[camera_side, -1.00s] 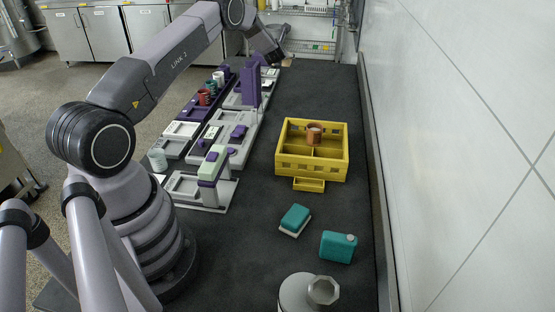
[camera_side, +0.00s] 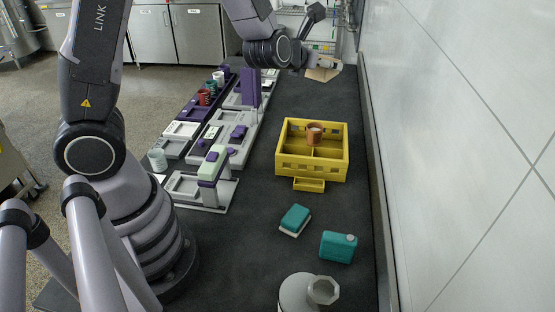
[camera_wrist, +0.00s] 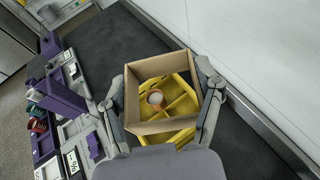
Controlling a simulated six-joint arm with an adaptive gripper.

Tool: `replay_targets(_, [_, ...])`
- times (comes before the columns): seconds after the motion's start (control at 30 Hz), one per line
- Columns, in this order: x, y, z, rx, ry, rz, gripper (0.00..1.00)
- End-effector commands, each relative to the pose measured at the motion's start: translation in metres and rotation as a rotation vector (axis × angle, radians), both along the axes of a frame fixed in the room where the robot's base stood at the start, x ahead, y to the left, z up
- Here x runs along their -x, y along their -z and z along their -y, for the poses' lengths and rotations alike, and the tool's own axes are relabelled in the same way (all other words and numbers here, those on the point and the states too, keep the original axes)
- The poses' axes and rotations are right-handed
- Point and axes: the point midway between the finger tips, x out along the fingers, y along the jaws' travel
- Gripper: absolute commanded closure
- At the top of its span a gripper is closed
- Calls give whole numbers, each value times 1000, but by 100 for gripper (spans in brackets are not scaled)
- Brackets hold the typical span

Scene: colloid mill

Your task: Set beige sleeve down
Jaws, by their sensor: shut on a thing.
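The beige sleeve (camera_side: 322,74) is an open, square, cardboard-like frame with no visible bottom. My gripper (camera_side: 324,64) is shut on it and holds it at the far end of the dark bench in the side view. In the wrist view the sleeve (camera_wrist: 132,98) sits between the two fingers of my gripper (camera_wrist: 162,88), one against each side. Through its opening I see part of the yellow crate (camera_wrist: 177,103). The sleeve is apart from the crate and looks raised above the bench, though its exact height is hard to tell.
The yellow crate (camera_side: 311,169) has compartments and a brown cup (camera_side: 314,134) in it. A teal sponge (camera_side: 295,217) and a teal canister (camera_side: 338,246) lie nearer. Purple and grey stations line the left. A white wall bounds the right.

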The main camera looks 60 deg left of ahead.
Motion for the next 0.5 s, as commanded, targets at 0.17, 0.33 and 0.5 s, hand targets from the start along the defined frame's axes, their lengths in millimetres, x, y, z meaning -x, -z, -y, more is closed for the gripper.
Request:
replay_targets(0.17, [2, 0, 1, 1, 2, 0, 49])
replay_targets(0.33, [-42, 12, -32, 4, -67, -3, 49])
replay_targets(0.5, [-103, 37, -101, 8, -176, -4, 49])
